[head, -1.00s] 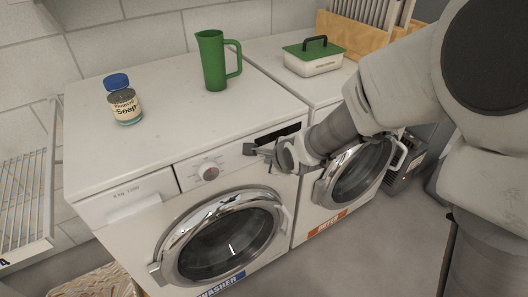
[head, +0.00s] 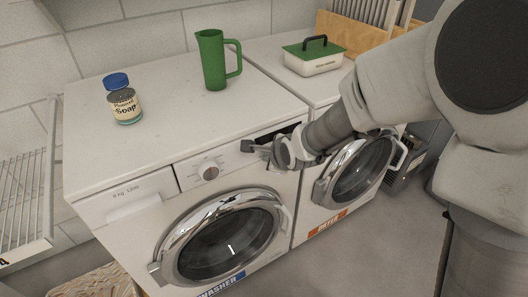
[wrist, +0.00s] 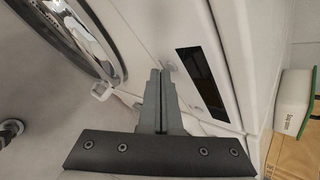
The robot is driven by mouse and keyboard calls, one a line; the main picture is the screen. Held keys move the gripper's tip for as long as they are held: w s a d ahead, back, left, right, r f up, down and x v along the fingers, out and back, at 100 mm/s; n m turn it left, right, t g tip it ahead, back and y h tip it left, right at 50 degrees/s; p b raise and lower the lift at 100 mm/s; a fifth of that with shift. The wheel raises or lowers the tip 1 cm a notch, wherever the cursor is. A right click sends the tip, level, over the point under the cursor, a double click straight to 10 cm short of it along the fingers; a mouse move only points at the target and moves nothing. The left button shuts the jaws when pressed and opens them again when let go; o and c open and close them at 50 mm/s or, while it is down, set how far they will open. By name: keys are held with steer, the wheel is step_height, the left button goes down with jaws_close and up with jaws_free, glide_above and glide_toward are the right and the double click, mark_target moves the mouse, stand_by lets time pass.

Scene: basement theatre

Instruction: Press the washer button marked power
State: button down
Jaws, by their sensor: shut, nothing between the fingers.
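The white washer (head: 120,240) stands at the left, with a blue label below its round door (head: 222,245). Its front panel has a dial (head: 208,171) and a dark display (head: 276,134), which also shows in the wrist view (wrist: 201,80). My gripper hides this area in the head view.
A soap jar (head: 122,99) and a green pitcher (head: 213,60) stand on the washer top. The dryer (head: 310,205) is on the right, with a green-lidded box (head: 313,56) on top. A wire rack (head: 22,195) is at the left.

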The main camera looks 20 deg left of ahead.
steer(key=shift+w+a, duration=0.1)
steer(key=shift+a, duration=0.05)
stand_by(0.4)
steer(key=shift+s+d, duration=0.45)
steer(key=shift+d, duration=0.05)
steer(key=s+d+p, duration=0.2)
steer(key=s+d, duration=0.2)
steer(key=shift+d, duration=0.3)
stand_by(0.4)
steer(key=shift+w, duration=0.1)
